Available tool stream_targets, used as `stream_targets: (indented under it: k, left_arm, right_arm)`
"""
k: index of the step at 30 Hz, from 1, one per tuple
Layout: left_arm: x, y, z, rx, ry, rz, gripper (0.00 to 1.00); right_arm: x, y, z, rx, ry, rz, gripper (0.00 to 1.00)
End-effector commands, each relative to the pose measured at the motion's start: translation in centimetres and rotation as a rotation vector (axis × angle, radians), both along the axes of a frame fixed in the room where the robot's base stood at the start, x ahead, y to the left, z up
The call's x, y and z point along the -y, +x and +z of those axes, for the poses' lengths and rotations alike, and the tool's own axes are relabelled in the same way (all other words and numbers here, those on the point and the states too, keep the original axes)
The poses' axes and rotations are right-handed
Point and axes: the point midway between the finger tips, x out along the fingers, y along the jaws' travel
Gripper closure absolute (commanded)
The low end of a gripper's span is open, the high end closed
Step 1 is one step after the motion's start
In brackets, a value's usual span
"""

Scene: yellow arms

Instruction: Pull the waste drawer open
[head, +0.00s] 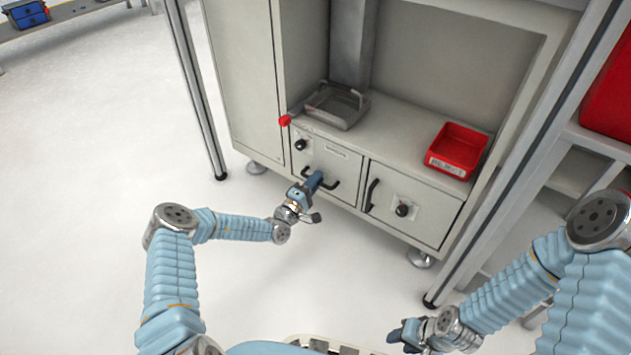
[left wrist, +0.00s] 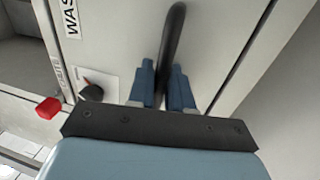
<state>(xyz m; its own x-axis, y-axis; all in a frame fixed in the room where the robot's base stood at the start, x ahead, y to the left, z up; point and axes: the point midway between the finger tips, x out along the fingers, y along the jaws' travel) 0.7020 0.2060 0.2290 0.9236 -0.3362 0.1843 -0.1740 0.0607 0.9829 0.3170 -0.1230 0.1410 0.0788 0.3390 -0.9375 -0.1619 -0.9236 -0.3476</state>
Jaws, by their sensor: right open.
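The waste drawer (head: 342,164) is the left of two grey drawer fronts in the cabinet. It looks flush with the cabinet in the head view, and part of its label shows in the left wrist view. Its black bar handle (left wrist: 173,40) runs between the blue fingers of my left gripper (left wrist: 163,88), which look closed on it. In the head view the left gripper (head: 316,181) hides part of the handle (head: 334,184). My right gripper (head: 398,335) is open and empty, low in front of the cabinet, far from the drawer.
A grey tray (head: 337,108) and a red bin (head: 456,150) stand on the cabinet's shelf. A red knob (head: 285,120) sticks out at the left. The floor in front is clear.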

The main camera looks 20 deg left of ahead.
Motion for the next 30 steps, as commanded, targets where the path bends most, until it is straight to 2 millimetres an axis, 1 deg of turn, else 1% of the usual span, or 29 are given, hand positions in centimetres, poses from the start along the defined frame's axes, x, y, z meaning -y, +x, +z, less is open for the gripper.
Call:
stream_targets:
  k: [11, 14, 17, 20, 23, 27, 30]
  left_arm:
    - [0.0, -0.1, 0.0, 0.0, 0.001, 0.0, 1.0]
    - [-0.2, -0.4, 0.2, 0.0, 0.0, 0.001, 1.0]
    - [-0.5, -1.3, 0.4, -0.003, 0.001, 0.001, 1.0]
    - [-1.1, -2.8, 0.7, -0.004, 0.0, 0.001, 1.0]
    - [-1.8, -4.8, 0.8, -0.005, 0.0, 0.002, 1.0]
    - [-3.0, -8.2, 0.9, -0.007, -0.001, 0.002, 1.0]
    - [-4.0, -10.8, 0.8, -0.006, -0.001, 0.004, 1.0]
  right_arm:
    - [0.0, 0.0, 0.1, 0.0, 0.0, 0.0, 0.57]
    - [0.0, 0.0, 0.6, -0.001, 0.0, 0.0, 0.57]
    - [0.0, -0.1, 1.6, -0.002, 0.0, 0.002, 0.57]
    - [0.0, -0.1, 3.2, -0.005, 0.001, 0.003, 0.57]
    - [-0.1, -0.2, 5.1, -0.008, 0.002, 0.005, 0.57]
    - [0.2, -0.1, 7.7, -0.002, -0.006, 0.0, 0.57]
    - [0.4, 0.0, 9.2, 0.001, -0.01, -0.002, 0.57]
